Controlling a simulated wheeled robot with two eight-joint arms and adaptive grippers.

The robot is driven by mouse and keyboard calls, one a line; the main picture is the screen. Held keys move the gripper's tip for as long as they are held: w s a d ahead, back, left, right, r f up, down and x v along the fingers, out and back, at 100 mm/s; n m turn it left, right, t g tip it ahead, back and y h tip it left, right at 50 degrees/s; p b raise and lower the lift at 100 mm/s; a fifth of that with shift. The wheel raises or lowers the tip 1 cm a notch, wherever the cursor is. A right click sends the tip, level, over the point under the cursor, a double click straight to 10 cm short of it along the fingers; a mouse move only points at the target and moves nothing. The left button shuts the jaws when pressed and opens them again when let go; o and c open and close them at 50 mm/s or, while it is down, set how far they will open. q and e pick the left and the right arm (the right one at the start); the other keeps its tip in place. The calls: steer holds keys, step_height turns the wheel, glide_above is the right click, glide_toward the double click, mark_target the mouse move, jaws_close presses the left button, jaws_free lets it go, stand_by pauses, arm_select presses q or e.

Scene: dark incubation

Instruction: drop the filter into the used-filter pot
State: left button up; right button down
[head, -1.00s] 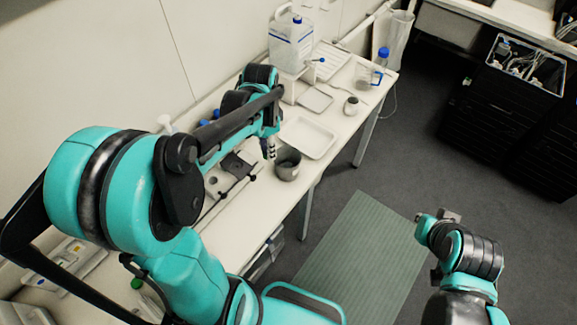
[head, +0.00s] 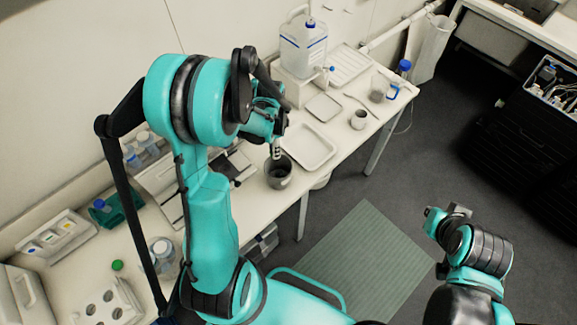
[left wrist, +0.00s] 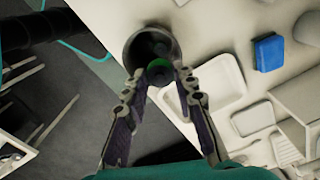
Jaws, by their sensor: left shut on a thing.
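The grey used-filter pot (head: 278,180) stands near the front edge of the white bench, and its open mouth also shows in the left wrist view (left wrist: 134,47). My left gripper (head: 276,153) points down just above the pot's mouth. In the left wrist view my left gripper (left wrist: 160,76) is shut on a small round filter (left wrist: 160,67) with green on it, which overlaps the pot's opening in the picture. How high the filter is above the rim is hard to tell. My right gripper (head: 447,211) is off the bench over the floor; its jaws are too small to read.
A white tray (head: 308,147) lies close right of the pot. A blue block (left wrist: 267,52) shows in the left wrist view. The floor mat (head: 355,255) is clear.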

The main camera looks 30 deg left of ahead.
arm_select(q)
steer(key=shift+s+a+f+b, duration=0.2)
steer(key=shift+s+f+b, duration=0.15)
steer(key=shift+f, duration=0.25)
step_height(320, 180, down, 5)
steer(key=b, duration=0.3)
steer(key=shift+r, duration=0.1)
steer(key=o, duration=0.8)
steer(key=shift+r, duration=0.1)
step_height(320, 180, up, 12)
steer(key=shift+f, duration=0.1)
